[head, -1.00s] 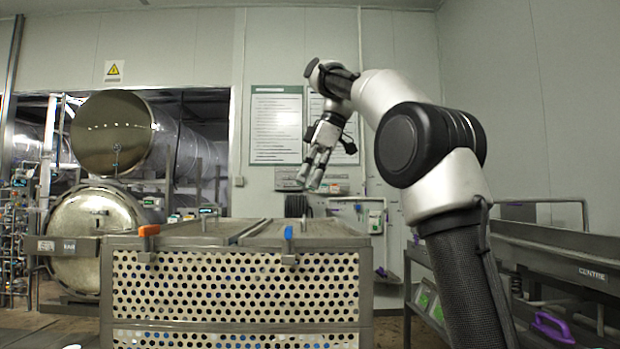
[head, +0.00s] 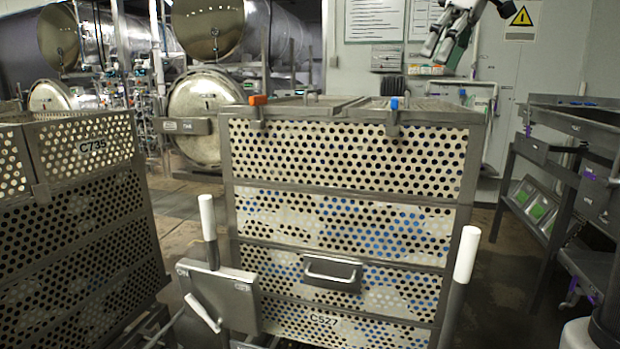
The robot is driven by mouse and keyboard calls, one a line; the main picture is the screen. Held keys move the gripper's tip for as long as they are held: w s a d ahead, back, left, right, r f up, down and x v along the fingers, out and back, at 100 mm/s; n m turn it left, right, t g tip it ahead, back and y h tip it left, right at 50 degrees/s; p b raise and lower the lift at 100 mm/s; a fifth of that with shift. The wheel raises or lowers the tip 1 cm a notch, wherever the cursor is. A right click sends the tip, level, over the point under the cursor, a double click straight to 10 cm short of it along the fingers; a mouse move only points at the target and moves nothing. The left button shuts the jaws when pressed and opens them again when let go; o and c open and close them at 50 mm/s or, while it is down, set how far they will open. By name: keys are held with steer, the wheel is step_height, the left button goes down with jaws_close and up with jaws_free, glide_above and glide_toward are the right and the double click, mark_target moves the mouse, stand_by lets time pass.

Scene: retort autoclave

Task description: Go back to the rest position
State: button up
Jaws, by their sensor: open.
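My gripper (head: 447,36) is at the top of the head view, right of centre, partly cut off by the upper edge. Its fingers point down and are apart, with nothing between them. It is above the level of the perforated crate C527 (head: 342,235) and apart from it. The rest of my arm is mostly out of view.
Crate C527 has an orange clip (head: 257,100) and a blue clip (head: 394,103) on its top edge. Another crate, C735 (head: 88,215), stands at left. Round autoclave doors (head: 203,118) are behind. A metal rack (head: 545,175) stands at right. Floor shows between the crates.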

steer(key=s+d+f+m+h, duration=0.1)
steer(key=s+d+f+m, duration=0.2)
steer(key=s+f, duration=0.4)
steer(key=s+d+f+m+t+h, duration=0.1)
steer(key=s+f+m, duration=0.3)
steer(key=s+f, duration=0.4)
steer(key=s+d+f+m+t+h, duration=0.1)
steer(key=s+d+f+m, duration=0.2)
steer(key=s+f, duration=0.4)
step_height(320, 180, down, 7)
steer(key=shift+s+d+f+m+h, duration=0.1)
steer(key=shift+s+d+m+h, duration=0.25)
steer(key=shift+d, duration=0.5)
